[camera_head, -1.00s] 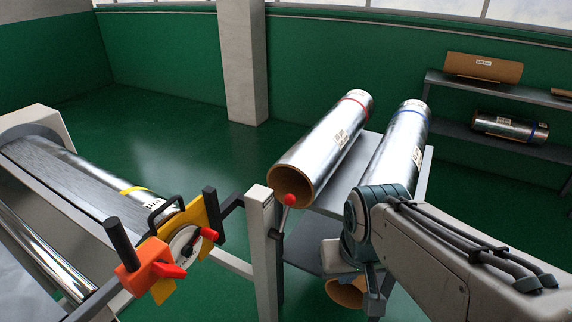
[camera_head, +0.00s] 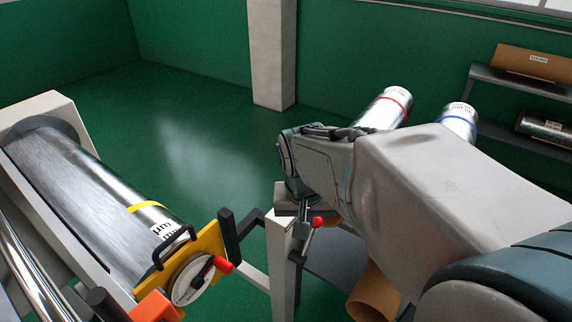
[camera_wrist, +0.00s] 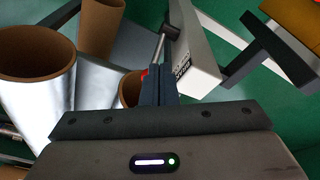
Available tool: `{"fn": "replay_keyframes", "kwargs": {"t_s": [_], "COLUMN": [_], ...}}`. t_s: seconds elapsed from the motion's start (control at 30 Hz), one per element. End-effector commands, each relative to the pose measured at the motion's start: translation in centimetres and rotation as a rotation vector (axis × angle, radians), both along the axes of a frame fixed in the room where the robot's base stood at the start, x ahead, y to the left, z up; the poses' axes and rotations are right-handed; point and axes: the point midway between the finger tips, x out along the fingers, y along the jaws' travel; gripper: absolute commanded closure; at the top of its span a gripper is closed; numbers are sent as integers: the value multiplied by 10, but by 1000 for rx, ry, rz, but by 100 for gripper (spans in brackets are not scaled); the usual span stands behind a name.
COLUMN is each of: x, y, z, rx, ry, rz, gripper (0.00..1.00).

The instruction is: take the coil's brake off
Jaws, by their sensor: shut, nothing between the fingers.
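The coil (camera_head: 95,195) with a yellow band lies in its stand at the left in the head view. A white disc (camera_head: 193,280) with a red-tipped handle (camera_head: 223,265) is mounted on the yellow plate (camera_head: 212,243) at its near end. A lever with a red ball knob (camera_head: 318,221) is on the white post (camera_head: 281,260); its metal rod (camera_wrist: 158,47) shows in the wrist view. My gripper (camera_head: 302,232) is shut and empty, close beside this lever. In the wrist view its fingers (camera_wrist: 160,72) partly hide the red knob; I cannot tell whether they touch it.
An orange block (camera_head: 155,307) is at the lower left. A shelf (camera_head: 515,85) stands at the right. Open green floor lies behind the coil.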

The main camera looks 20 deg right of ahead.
Motion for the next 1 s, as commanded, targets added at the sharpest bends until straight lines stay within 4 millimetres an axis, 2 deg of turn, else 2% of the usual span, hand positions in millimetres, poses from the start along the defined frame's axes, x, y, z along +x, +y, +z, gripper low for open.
{"fn": "replay_keyframes", "kwargs": {"t_s": [0.03,0.2,0.4,0.57,0.67,1.0], "x": [14,54,83,92,93,94], "y": [-11,-41,-67,-75,-77,-82], "z": [9,12,8,4,-5,-64], "rx": [0,19,61,77,79,79], "ry": [20,51,62,62,65,67], "rz": [-88,-362,-585,-654,-665,-662], "gripper": [100,100,100,100,100,100]}}
